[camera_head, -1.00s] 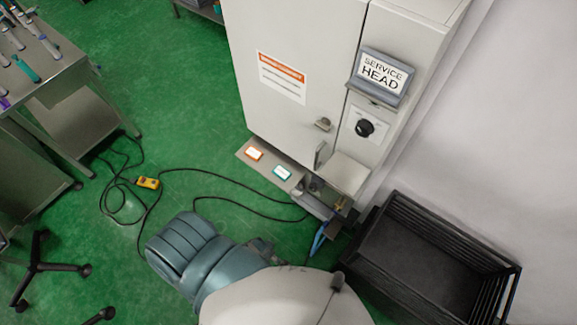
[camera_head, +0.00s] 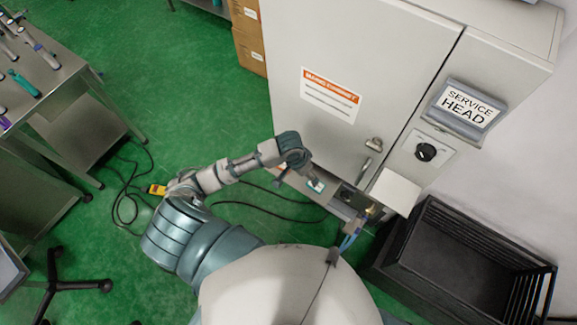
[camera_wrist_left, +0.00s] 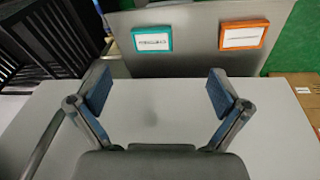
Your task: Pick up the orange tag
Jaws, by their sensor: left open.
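The orange tag (camera_wrist_left: 243,36) lies on a grey shelf (camera_wrist_left: 195,55), right of centre at the top of the left wrist view. It has a white label face in an orange frame. A teal tag (camera_wrist_left: 152,40) lies beside it to the left. My left gripper (camera_wrist_left: 160,90) is open and empty, its blue-padded fingers apart from both tags. In the head view my left gripper (camera_head: 297,178) is over the shelf by the cabinet's foot. My right gripper is out of view.
A tall grey cabinet (camera_head: 350,50) with a door handle stands behind the shelf. A black crate (camera_head: 460,262) is at the right. A steel table (camera_head: 60,75) is at the left.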

